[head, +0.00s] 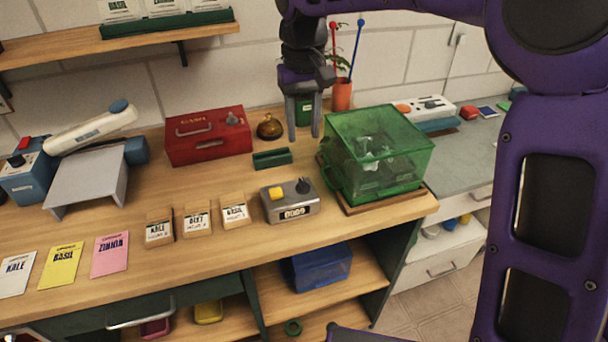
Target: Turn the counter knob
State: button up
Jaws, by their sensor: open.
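The counter (292,209) is a small grey box near the front edge of the wooden bench. It has a yellow button on top at left, a dark knob (304,186) on top at right, and a number display on its front that is too small to read surely. My gripper (304,136) points down with its two grey fingers apart and nothing between them. In the picture it is above and behind the counter, apart from the knob. The knob is in plain view.
A green clear-sided box (378,165) stands close right of the counter. A small green tray (272,158) lies behind it, near a red cash box (208,136) and a brass bell (270,127). An orange pot (341,95) stands behind.

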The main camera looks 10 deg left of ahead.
aim_at(303, 182)
notch_tip(303, 182, down, 13)
jog(key=shift+b, duration=0.6)
grip_shut()
